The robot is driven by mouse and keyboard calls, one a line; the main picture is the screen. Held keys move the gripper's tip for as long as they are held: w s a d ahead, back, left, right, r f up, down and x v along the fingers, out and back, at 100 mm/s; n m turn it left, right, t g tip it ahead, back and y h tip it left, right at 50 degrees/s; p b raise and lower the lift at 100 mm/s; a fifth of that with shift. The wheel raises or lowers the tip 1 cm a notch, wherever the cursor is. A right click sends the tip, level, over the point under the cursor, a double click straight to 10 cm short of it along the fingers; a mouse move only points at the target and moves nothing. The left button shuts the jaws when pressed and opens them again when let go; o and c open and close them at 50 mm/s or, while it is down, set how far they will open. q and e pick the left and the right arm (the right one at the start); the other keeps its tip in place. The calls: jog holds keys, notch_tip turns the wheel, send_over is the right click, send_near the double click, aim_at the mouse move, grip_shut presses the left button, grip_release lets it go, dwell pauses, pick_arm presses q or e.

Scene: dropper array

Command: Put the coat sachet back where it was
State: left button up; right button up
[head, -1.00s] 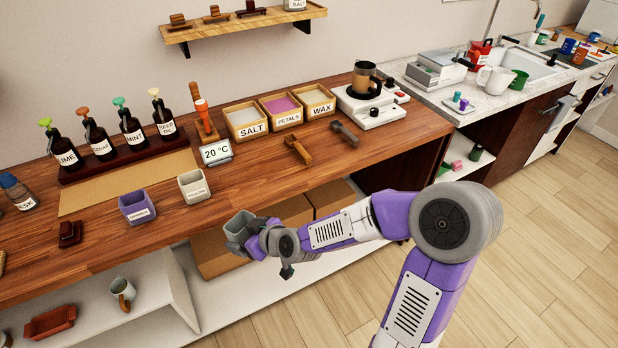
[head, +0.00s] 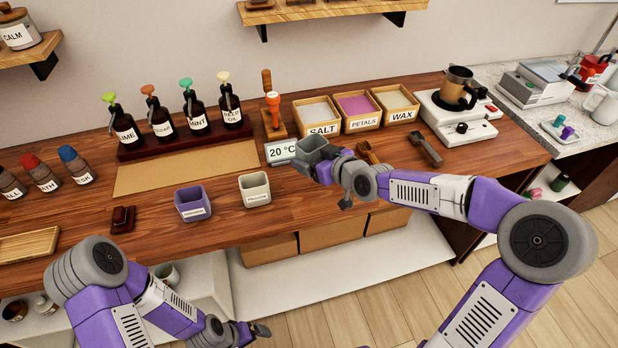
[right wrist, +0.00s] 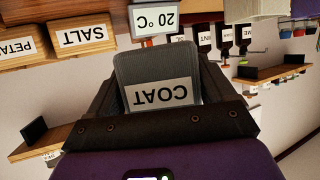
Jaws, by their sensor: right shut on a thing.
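A purple cup (head: 193,204) and a cream cup (head: 255,189) stand upright on the counter.
Labelled boxes of salt (head: 317,117), petals (head: 358,109) and wax (head: 395,104) stand behind the held cup. Pump bottles (head: 195,112) stand in a dark rack. A tan mat (head: 150,180) lies bare. The counter beside the cream cup is clear.

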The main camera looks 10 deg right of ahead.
jog(key=b, duration=0.2)
send_over(313, 192)
notch_tip(313, 192, down, 4)
jog(key=shift+f, duration=0.15)
jog(key=shift+f+b, duration=0.9)
jog(key=shift+f, duration=1.6)
jog(key=shift+f, duration=0.15)
jog(key=o, duration=0.9)
